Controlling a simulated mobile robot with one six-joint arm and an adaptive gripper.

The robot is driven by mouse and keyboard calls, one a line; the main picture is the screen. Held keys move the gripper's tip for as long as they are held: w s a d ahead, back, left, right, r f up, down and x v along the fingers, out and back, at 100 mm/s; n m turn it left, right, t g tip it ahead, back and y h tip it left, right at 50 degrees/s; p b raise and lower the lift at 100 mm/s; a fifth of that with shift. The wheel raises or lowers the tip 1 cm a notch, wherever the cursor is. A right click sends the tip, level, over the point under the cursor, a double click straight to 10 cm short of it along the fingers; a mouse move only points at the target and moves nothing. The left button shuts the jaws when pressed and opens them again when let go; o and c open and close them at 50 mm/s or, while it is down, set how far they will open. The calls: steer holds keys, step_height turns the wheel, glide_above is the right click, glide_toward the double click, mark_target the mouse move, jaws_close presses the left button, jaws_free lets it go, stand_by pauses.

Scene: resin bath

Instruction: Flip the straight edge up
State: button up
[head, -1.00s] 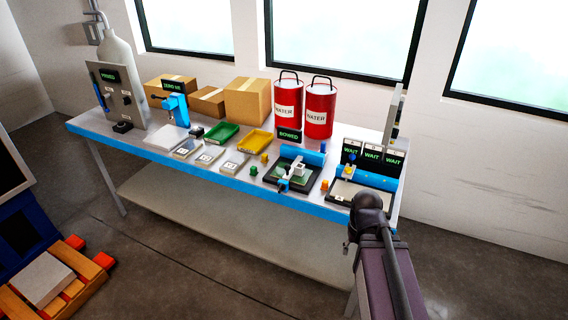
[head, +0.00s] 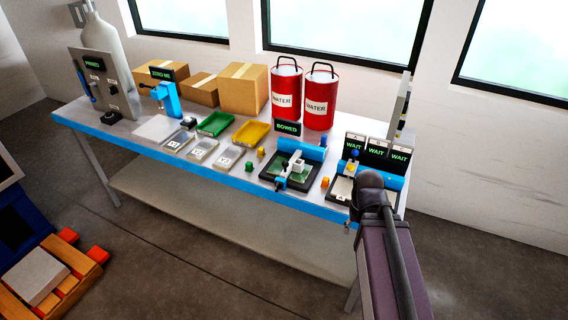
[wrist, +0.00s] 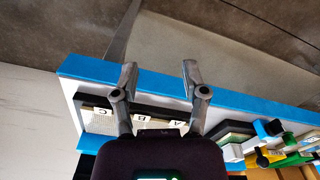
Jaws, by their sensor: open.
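A fixture with a black base (head: 301,183), a green plate and a white and blue clamp-like piece stands before the BOWED sign (head: 288,128). A second black-framed station (head: 338,196) with a pale plate stands to its right, partly hidden by my arm. In the wrist view a dark-edged pale plate (wrist: 102,121) carries the letters C, B and A. I cannot tell which part is the straight edge. My gripper (wrist: 159,73) is open and empty, its fingers seen against the bench's front edge. In the head view my arm hides most of it.
The bench has a blue front edge (head: 215,176). Two red water buckets (head: 286,94) (head: 320,99), cardboard boxes (head: 243,89), a green tray (head: 215,124) and a yellow tray (head: 251,133) stand on it. Several WAIT signs (head: 377,149) stand behind the right station.

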steer(key=shift+o, duration=1.1)
steer(key=shift+w, duration=0.1)
step_height(320, 180, up, 15)
steer(key=m+t+y+p, duration=0.15)
steer(key=m+p, duration=0.45)
steer(key=p, duration=0.9)
glide_above(285, 163)
steer(key=d, duration=0.2)
steer(key=shift+s+d+f, duration=0.1)
steer(key=shift+s+d, duration=0.1)
steer(key=shift+s, duration=0.05)
steer(key=shift+f+b, duration=0.2)
steer(key=shift+b, duration=0.25)
steer(key=f+b, duration=0.4)
steer(key=w+a+f+b, duration=0.1)
steer(key=f+b, duration=0.3)
steer(key=a+f+b, duration=0.1)
steer(key=f+b, duration=0.4)
steer(key=shift+w+a, duration=0.1)
steer(key=shift+w, duration=0.05)
steer(key=shift+f, duration=0.1)
